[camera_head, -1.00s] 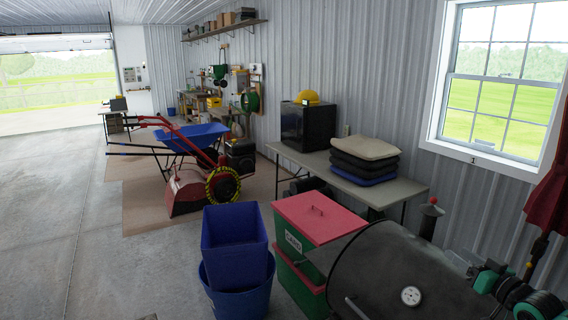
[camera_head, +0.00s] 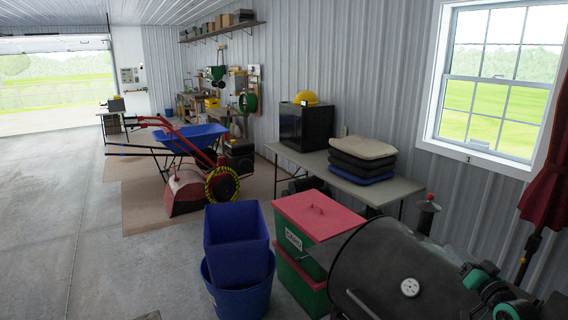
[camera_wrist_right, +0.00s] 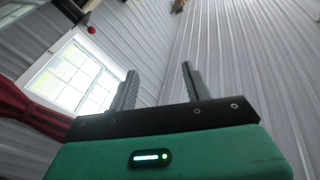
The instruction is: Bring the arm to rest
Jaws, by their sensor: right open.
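My right arm, green and black, shows at the lower right edge of the head view, with its gripper end (camera_head: 482,278) in front of the wall and beside the black barrel grill. In the right wrist view my right gripper (camera_wrist_right: 160,78) has its two dark fingers apart, with nothing between them. Wall and window show beyond the fingers. My left gripper is not seen in either view.
The black grill (camera_head: 370,260) stands close at the lower right. Left of it are stacked green bins with a red lid (camera_head: 318,212) and blue tubs (camera_head: 236,240). A table (camera_head: 400,187) holds cushions (camera_head: 363,158). A red cloth (camera_head: 546,195) hangs at right. Open floor lies left.

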